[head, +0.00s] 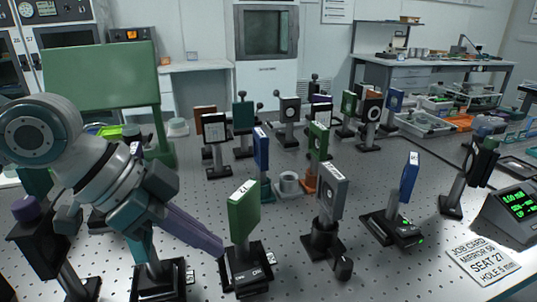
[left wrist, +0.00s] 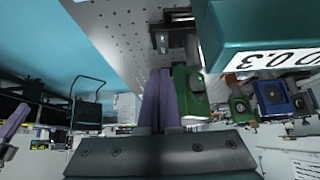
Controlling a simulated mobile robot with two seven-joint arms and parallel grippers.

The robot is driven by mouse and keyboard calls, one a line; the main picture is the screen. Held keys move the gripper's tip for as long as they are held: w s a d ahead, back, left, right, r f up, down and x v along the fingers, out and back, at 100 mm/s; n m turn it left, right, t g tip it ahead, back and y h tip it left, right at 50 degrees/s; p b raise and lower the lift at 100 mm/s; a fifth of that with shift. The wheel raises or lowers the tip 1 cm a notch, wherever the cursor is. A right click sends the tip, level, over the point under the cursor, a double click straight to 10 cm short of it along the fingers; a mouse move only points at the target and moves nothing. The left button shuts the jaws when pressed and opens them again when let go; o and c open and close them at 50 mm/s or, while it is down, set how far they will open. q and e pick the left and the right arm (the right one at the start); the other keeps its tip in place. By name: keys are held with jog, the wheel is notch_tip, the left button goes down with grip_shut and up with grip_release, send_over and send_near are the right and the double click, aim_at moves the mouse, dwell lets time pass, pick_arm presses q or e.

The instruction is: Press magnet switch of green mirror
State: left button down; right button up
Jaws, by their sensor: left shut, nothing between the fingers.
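A green mirror plate (head: 243,212) stands upright on a black base (head: 246,272) at the front middle in the head view. Small marked ON labels show on the front of that base. My left gripper (head: 221,248) has long purple fingers, shut and empty, reaching down from the left with tips close beside the base's left side. I cannot tell whether they touch it. In the left wrist view the shut purple fingers (left wrist: 161,98) run beside a green mount (left wrist: 188,92), partly covering it. My right gripper is not in view.
A grey mount (head: 330,192) and a blue mount (head: 409,178) stand to the right. A teal block with a label (left wrist: 262,30) fills the top right of the left wrist view. A dark mount (head: 40,240) stands left. Another green mount (head: 318,142) stands farther back.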

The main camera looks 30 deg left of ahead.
pick_arm(q)
jog(key=s+a+r+p, duration=0.1)
jog(key=s+a+r, duration=0.2)
jog(key=s+r, duration=0.1)
jog(key=shift+s+a+r+p, duration=0.2)
jog(key=shift+s+a+p, duration=0.05)
jog(key=shift+a+p, duration=0.15)
dwell(0.4)
